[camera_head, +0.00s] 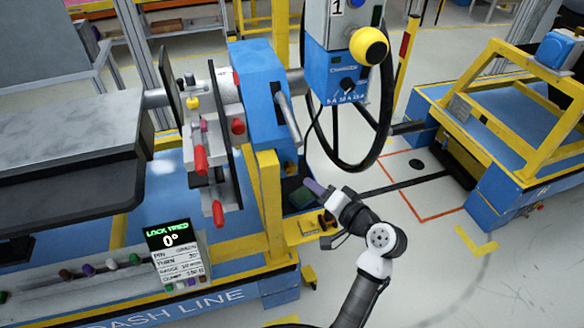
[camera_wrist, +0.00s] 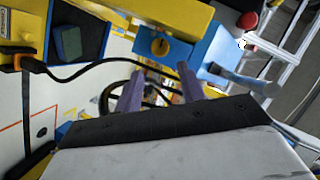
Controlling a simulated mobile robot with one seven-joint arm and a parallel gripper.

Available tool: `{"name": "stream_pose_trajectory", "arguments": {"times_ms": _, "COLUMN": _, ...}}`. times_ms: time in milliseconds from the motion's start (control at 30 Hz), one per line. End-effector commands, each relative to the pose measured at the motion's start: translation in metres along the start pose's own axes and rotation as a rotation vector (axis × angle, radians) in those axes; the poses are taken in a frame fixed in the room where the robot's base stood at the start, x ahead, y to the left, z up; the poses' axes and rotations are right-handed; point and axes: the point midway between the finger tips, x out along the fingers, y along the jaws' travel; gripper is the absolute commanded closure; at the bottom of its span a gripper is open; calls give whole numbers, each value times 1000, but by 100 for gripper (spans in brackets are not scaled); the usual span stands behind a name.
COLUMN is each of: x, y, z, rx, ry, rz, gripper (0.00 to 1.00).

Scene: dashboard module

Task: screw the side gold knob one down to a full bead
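The knob's thread and any bead are too small to make out.
A blue post (camera_head: 258,90) carries a grey lever. Red-handled clamps (camera_head: 200,158) are on the fixture left of it. A sign (camera_head: 178,252) reads 0°. A black cable loop (camera_head: 345,165) hangs behind my gripper. Floor right of my arm is open.

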Motion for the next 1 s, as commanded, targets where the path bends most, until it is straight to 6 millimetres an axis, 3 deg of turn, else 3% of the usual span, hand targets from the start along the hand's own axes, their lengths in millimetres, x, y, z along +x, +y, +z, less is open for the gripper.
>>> {"name": "stream_pose_trajectory", "arguments": {"times_ms": 200, "x": 49, "y": -4, "z": -1, "rx": 0, "ry": -4, "rz": -2, "gripper": 61}}
{"name": "stream_pose_trajectory", "arguments": {"times_ms": 433, "x": 87, "y": -2, "z": -1, "rx": -1, "ry": -2, "rz": -1, "gripper": 61}}
{"name": "stream_pose_trajectory", "arguments": {"times_ms": 600, "x": 100, "y": -1, "z": 0, "rx": -1, "ry": 0, "rz": 0, "gripper": 61}}
{"name": "stream_pose_trajectory", "arguments": {"times_ms": 900, "x": 103, "y": -1, "z": 0, "rx": -2, "ry": 0, "rz": 0, "gripper": 61}}
{"name": "stream_pose_trajectory", "arguments": {"times_ms": 1000, "x": 103, "y": 0, "z": 0, "rx": -2, "ry": 0, "rz": 0, "gripper": 71}}
